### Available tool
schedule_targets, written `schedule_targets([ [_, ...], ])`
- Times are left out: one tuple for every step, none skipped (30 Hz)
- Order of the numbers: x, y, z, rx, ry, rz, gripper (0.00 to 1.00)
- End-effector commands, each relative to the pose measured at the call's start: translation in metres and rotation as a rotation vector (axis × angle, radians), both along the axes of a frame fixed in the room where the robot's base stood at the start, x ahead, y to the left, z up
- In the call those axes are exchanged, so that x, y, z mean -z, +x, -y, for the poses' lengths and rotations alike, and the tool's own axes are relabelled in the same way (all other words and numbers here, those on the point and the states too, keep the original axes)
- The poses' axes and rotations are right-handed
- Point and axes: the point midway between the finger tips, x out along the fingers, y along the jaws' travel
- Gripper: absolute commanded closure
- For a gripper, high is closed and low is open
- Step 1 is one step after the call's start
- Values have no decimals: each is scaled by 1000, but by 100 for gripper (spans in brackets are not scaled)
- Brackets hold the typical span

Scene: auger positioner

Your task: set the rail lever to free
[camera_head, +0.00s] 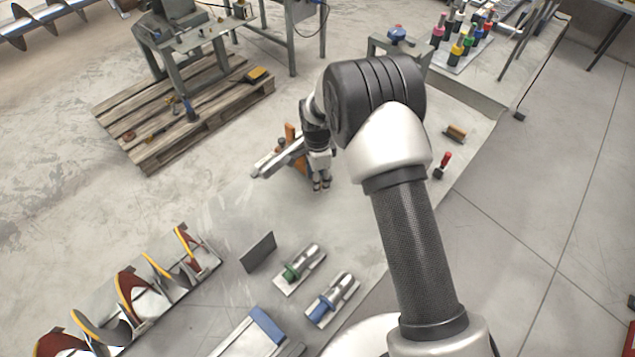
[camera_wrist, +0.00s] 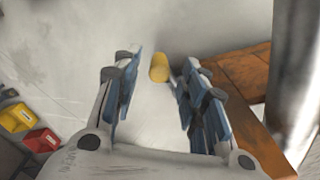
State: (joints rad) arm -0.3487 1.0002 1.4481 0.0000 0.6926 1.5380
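The yellow knob (camera_wrist: 158,68), which looks like the grip of the rail lever, lies between or just beyond my fingertips in the wrist view. A gap shows on its left side, and it is close to the right finger. I cannot tell whether they touch. My gripper (camera_wrist: 160,80) is open, with its fingers apart. In the head view my gripper (camera_head: 321,184) points down beside the orange bracket (camera_head: 290,134) and the silver rail (camera_head: 272,161). The knob is hidden there, and the lever's setting cannot be read.
The orange bracket (camera_wrist: 243,75) and a thick silver cylinder (camera_wrist: 295,75) stand close on the right in the wrist view. A dark upright plate (camera_head: 258,252) and two cylinder fixtures (camera_head: 303,262) are nearer. A red-handled tool (camera_head: 444,162) lies at right.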

Motion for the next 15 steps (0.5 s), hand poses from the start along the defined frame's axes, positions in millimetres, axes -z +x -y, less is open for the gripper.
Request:
schedule_targets([
  [-14, 1, -1, 0, 2, 5, 61],
  [-20, 1, 0, 0, 2, 5, 61],
  [-30, 1, 0, 0, 2, 5, 61],
  [-36, 1, 0, 0, 1, 4, 61],
  [-42, 1, 0, 0, 2, 5, 61],
  [-50, 0, 0, 0, 1, 3, 61],
  [-56, 1, 0, 0, 1, 4, 61],
  [-61, 1, 0, 0, 1, 4, 61],
  [-68, 0, 0, 0, 1, 2, 61],
  [-72, 0, 0, 0, 1, 3, 61],
  [-76, 1, 0, 0, 1, 3, 61],
  [-80, 0, 0, 0, 1, 2, 61],
  [-83, 0, 0, 0, 0, 1, 61],
  [-85, 0, 0, 0, 0, 1, 61],
  [-87, 0, 0, 0, 0, 1, 61],
])
